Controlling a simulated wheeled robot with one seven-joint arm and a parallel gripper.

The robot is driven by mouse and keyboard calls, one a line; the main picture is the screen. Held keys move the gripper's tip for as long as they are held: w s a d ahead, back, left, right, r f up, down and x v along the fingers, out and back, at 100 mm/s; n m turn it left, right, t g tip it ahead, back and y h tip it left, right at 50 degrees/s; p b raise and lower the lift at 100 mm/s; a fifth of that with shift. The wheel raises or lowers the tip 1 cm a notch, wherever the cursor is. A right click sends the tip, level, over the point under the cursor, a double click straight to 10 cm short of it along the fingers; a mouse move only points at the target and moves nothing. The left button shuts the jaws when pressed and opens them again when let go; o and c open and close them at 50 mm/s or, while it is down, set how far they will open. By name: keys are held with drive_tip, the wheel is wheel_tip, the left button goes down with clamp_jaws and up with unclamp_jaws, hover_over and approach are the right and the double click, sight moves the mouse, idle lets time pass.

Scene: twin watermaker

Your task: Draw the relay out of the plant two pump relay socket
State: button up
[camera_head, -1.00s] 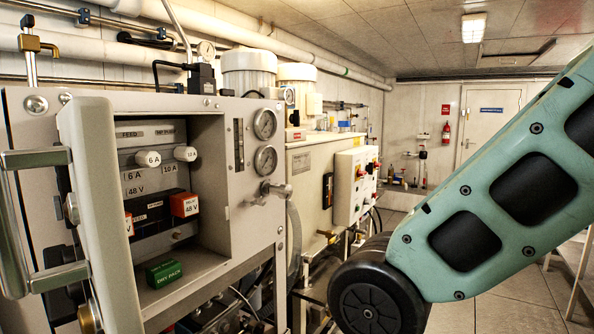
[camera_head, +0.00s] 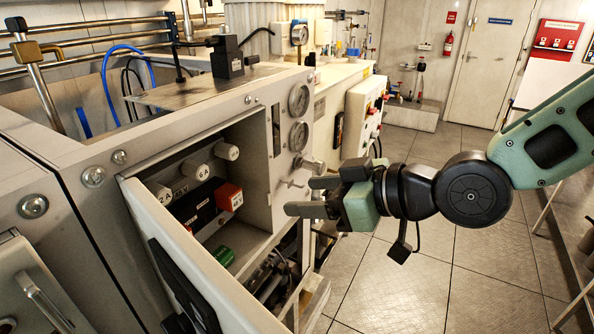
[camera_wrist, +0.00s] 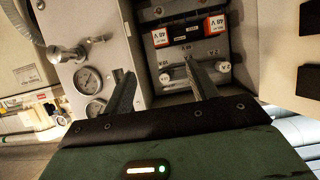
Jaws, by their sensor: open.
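An orange-and-white relay (camera_head: 230,196) marked 48 V sits on a dark socket strip inside the open grey cabinet (camera_head: 262,165). A second orange relay shows only as a sliver behind the door edge in the head view. The wrist view, turned upside down, shows both relays, one at left (camera_wrist: 159,38) and one at right (camera_wrist: 215,25). Which of them is in the plant two socket I cannot tell. My gripper (camera_head: 308,196) is open and empty, outside the cabinet to its right, fingers pointing towards it. Its fingers (camera_wrist: 158,68) are apart from the relays.
The open cabinet door (camera_head: 200,265) stands in front of the opening at lower left. White fuse holders (camera_head: 197,169) are above the relays, and a green block (camera_head: 223,256) lies on the cabinet floor. Gauges (camera_head: 299,100) and a valve line its right side.

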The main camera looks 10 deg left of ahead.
sight(237, 198)
drive_tip(key=p+x, duration=0.1)
drive_tip(key=x, duration=0.4)
drive_tip(key=p+x, duration=0.1)
drive_tip(key=x, duration=0.4)
drive_tip(key=p+x, duration=0.1)
drive_tip(key=x, duration=0.5)
drive_tip(key=shift+a+r, duration=0.1)
drive_tip(key=shift+r, duration=0.2)
drive_tip(key=shift+w+a+f+p, duration=0.25)
drive_tip(key=shift+a+f+p, duration=0.2)
drive_tip(key=shift+a, duration=0.15)
drive_tip(key=c, duration=1.2)
drive_tip(key=shift+s+d+b, duration=0.1)
drive_tip(key=shift+s+d, duration=0.25)
drive_tip(key=shift+d, duration=0.55)
drive_tip(key=shift+s+d+b, duration=0.15)
drive_tip(key=shift+s+d, duration=0.25)
drive_tip(key=shift+d, duration=0.5)
drive_tip(key=shift+s+d+b, duration=0.1)
drive_tip(key=shift+s+d, duration=0.25)
drive_tip(key=shift+d, duration=0.55)
